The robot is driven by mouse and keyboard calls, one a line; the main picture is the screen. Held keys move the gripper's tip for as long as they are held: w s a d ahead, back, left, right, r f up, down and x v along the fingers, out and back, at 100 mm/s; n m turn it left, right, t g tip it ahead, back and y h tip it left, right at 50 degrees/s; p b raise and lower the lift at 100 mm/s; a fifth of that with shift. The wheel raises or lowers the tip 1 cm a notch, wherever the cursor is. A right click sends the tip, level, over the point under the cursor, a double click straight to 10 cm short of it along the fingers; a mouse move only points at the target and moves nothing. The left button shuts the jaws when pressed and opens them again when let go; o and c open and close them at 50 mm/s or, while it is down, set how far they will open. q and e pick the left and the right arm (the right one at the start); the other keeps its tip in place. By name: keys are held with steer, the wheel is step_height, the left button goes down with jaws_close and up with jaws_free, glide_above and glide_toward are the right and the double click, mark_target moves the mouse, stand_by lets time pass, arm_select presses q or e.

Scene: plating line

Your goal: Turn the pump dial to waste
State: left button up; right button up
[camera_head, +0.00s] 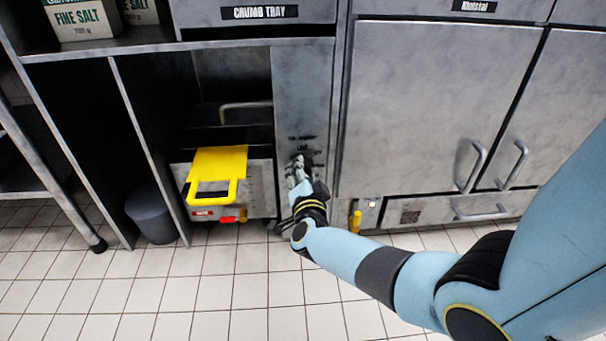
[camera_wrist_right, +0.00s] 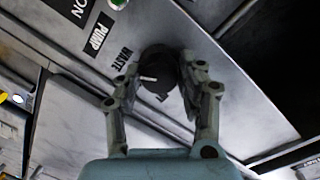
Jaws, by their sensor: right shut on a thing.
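The pump dial (camera_wrist_right: 159,66) is a round black knob with a white pointer mark on a grey metal panel. In the right wrist view its mark points left, towards the side with the WASTE label (camera_wrist_right: 122,58). I cannot tell whether it lines up exactly. The PUMP label (camera_wrist_right: 97,36) is further up and left. My right gripper (camera_wrist_right: 160,74) is shut on the dial, one finger on each side. In the head view this gripper (camera_head: 297,172) is at the narrow panel (camera_head: 302,95), and it hides the dial there. My left gripper is out of view.
A yellow-handled unit (camera_head: 218,165) sticks out to the left of the panel, with a grey bin (camera_head: 152,212) beyond it. Cabinet doors with bar handles (camera_head: 472,165) stand to the right. A green button (camera_wrist_right: 117,4) is at the top of the wrist view.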

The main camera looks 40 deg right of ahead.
steer(key=shift+f+m, duration=0.1)
steer(key=shift+m, duration=0.2)
steer(key=o, duration=1)
steer(key=shift+o, duration=0.7)
steer(key=v, duration=1.2)
steer(key=shift+s, duration=0.1)
